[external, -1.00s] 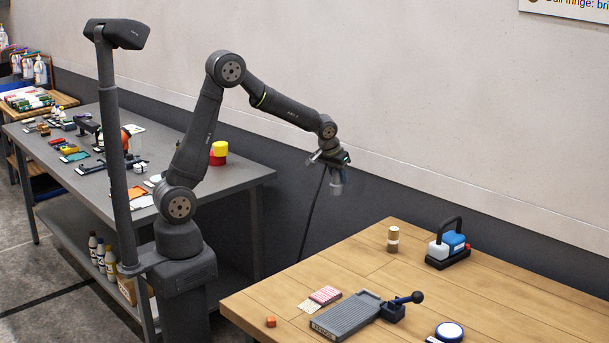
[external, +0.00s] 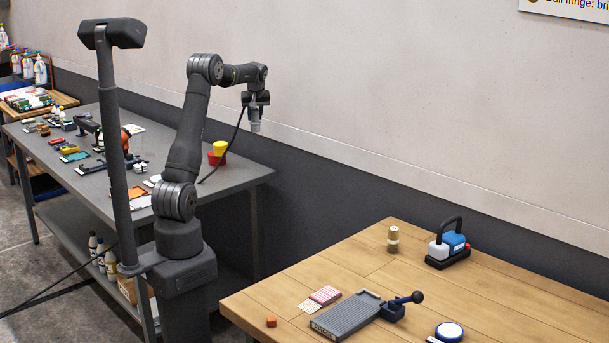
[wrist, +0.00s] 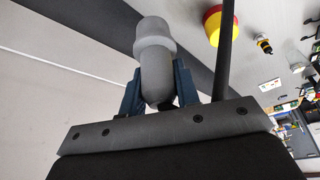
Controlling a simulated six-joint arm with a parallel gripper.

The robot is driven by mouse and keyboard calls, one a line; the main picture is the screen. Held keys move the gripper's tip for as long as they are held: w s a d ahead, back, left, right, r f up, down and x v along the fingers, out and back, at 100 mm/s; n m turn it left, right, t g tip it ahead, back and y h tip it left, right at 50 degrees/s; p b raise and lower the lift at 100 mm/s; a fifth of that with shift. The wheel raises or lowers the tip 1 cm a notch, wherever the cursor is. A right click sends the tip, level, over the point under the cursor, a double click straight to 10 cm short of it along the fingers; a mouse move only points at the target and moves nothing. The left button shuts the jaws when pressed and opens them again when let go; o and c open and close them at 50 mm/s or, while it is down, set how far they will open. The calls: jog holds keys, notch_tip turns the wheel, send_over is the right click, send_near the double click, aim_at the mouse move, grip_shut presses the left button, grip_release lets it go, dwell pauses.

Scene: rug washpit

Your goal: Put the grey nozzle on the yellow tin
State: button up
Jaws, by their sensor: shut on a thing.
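In the wrist view the grey nozzle (wrist: 153,60) sits between the two blue-grey fingers. The yellow tin (external: 220,147) rests on a red thing (external: 216,159) on the grey table, left of and below my gripper. In the wrist view the yellow tin (wrist: 213,22) shows at the top, apart from the nozzle, partly cut off by a dark cable or bar.
The grey table (external: 240,175) carries several small tools and cloths toward its left. A wall stands behind; open air surrounds my gripper.

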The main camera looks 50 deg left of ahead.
jog(key=s+a+r+n, duration=0.2)
jog(key=s+a+r, duration=0.1)
jog(key=a, duration=0.5)
send_over(220, 143)
notch_tip(220, 143, down, 8)
jog(key=r, duration=0.1)
jog(key=shift+g, duration=0.3)
jog(key=shift+d+x, duration=0.2)
jog(key=shift+x, duration=0.8)
jog(key=shift+d+x, duration=0.2)
jog(key=shift+x, duration=0.85)
jog(key=shift+s+f, duration=0.15)
jog(key=shift+f, duration=0.05)
jog(key=o, duration=1)
jog(key=shift+f, duration=0.1)
jog(key=v, duration=1.2)
